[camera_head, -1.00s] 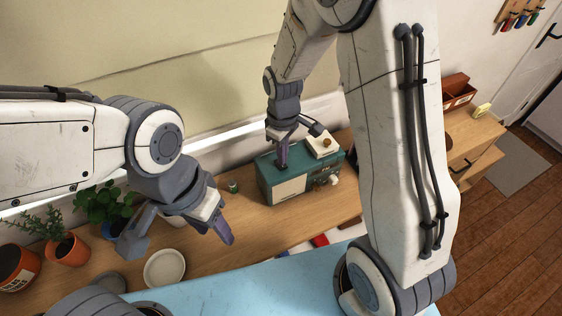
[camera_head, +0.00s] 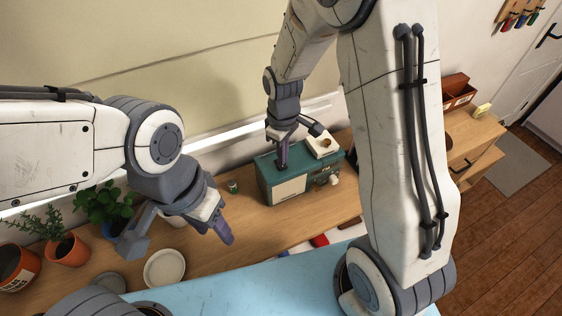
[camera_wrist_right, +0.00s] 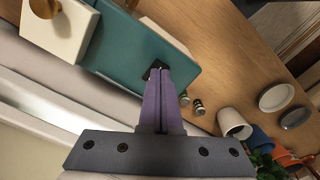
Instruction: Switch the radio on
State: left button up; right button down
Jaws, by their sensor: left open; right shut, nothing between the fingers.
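The radio (camera_head: 290,187) is a teal box with a pale front panel, standing on the wooden counter against the wall. Its teal top also shows in the right wrist view (camera_wrist_right: 128,45). My right gripper (camera_head: 282,166) is shut and empty, pointing down at the left part of the radio's top. In the right wrist view its purple fingertips (camera_wrist_right: 158,72) are at a small black switch (camera_wrist_right: 152,66) on that top and partly hide it. Contact and the switch's position cannot be told. My left gripper (camera_head: 184,236) is open and empty above the counter, left of the radio.
A white box with a brown knob (camera_head: 323,145) sits behind the radio's right end. A small green can (camera_head: 233,187) stands left of it. Potted plants (camera_head: 107,205) and a pale plate (camera_head: 164,268) are near my left gripper. Bare counter (camera_head: 290,225) lies before the radio.

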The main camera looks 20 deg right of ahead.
jog(key=shift+f+b, duration=0.65)
jog(key=shift+f, duration=0.3)
dwell(0.6)
notch_tip(320, 180, up, 7)
jog(key=p, duration=0.6)
jog(key=shift+r, duration=0.1)
dwell(0.6)
jog(key=s+a+r+b, duration=0.2)
jog(key=s+a+b, duration=0.2)
jog(key=s, duration=0.7)
jog(key=s+a+r+m+y+b, duration=0.1)
jog(key=s+a+r+b, duration=0.1)
jog(key=s, duration=0.8)
jog(key=shift+s+a+b, duration=0.4)
jog(key=shift+a+b, duration=0.45)
jog(key=shift+a, duration=0.15)
